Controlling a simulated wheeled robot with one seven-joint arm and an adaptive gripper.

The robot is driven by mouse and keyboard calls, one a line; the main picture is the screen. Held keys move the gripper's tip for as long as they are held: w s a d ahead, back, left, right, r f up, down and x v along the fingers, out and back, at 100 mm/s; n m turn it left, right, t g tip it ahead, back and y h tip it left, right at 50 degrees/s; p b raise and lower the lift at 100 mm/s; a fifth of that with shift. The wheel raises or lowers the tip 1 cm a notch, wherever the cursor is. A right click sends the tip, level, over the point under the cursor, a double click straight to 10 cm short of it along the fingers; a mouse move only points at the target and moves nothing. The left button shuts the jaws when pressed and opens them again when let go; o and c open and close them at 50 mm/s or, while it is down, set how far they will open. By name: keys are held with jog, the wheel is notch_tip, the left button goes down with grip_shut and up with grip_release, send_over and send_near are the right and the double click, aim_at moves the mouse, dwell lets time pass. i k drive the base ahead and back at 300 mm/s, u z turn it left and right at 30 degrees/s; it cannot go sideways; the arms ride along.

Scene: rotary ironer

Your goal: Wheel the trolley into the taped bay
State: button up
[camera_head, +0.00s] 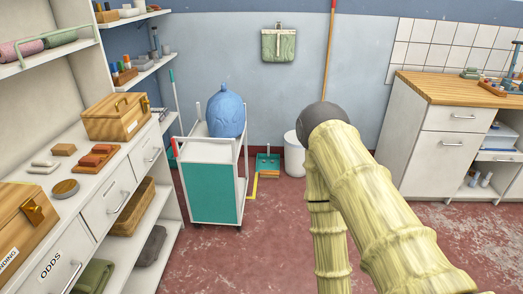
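The trolley (212,194) has a white frame, a teal front panel and small dark casters. It stands upright on the floor beside the left counter, towards the back wall. A blue tied bag (226,115) sits on its top. A red grip (174,147) shows at its left upper corner. Yellow tape (254,186) shows on the floor just right of the trolley. The rest of the tape is hidden, so I cannot tell how much of the trolley is inside the bay. My arm, in a pale yellow sleeve, rises at right of centre; my gripper is not in view.
The left counter (91,205) carries boxes and drawers. Behind the trolley stand a dustpan (267,161), a white bin (294,154) and a red-topped pole (329,50). A wood-topped cabinet (450,135) stands at right. The red floor (255,250) in front is clear.

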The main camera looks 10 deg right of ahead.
aim_at(214, 193)
jog(key=z, duration=0.35)
jog(key=i, duration=0.5)
jog(key=z, duration=0.95)
jog(key=i, duration=1.75)
jog(key=u, duration=0.5)
jog(key=i, duration=1.2)
jog(key=u, duration=1.45)
jog(key=i, duration=0.3)
jog(key=u, duration=0.05)
